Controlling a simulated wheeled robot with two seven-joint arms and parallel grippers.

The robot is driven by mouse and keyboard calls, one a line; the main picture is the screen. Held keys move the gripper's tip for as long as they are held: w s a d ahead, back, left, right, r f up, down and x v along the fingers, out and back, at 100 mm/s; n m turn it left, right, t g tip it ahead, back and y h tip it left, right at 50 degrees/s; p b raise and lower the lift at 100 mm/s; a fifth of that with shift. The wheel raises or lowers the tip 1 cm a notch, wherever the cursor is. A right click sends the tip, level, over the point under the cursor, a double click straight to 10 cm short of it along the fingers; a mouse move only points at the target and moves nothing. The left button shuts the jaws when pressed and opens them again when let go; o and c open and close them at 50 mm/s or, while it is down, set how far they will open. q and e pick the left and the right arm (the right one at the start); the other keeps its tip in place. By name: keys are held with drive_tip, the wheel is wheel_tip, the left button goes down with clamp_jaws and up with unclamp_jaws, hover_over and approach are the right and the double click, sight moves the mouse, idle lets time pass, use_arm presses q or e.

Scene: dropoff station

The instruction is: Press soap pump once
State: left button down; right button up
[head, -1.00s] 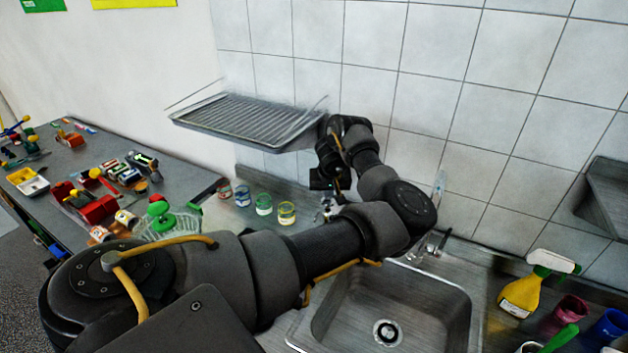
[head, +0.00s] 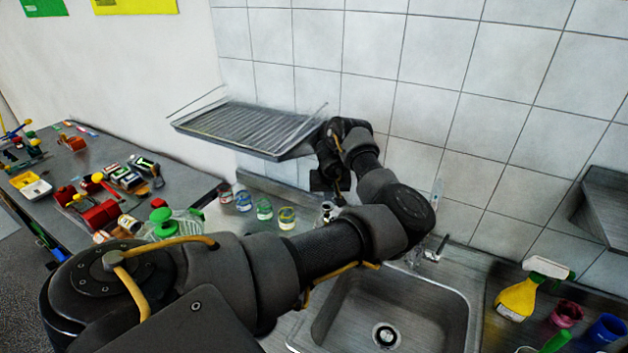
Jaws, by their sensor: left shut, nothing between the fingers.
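My left arm reaches across the counter, and my left gripper (head: 330,195) is small and dark, with its fingers together, near the tiled wall. Just below it a small shiny metallic item (head: 326,211) shows on the counter. It may be the soap pump, but the gripper and my forearm hide much of it. I cannot tell whether the fingertips touch its top. My right gripper does not show.
A metal drying rack (head: 245,125) hangs on the wall close left of my wrist. Several small jars with coloured bands (head: 264,211) stand left of the gripper. The steel sink (head: 420,310) and its faucet (head: 433,250) lie right of my arm. A yellow spray bottle (head: 517,298) stands farther right.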

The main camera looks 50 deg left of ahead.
use_arm(q)
drive_tip(key=shift+r+p, duration=2.1)
drive_tip(key=shift+p, duration=0.3)
drive_tip(key=shift+r, duration=0.9)
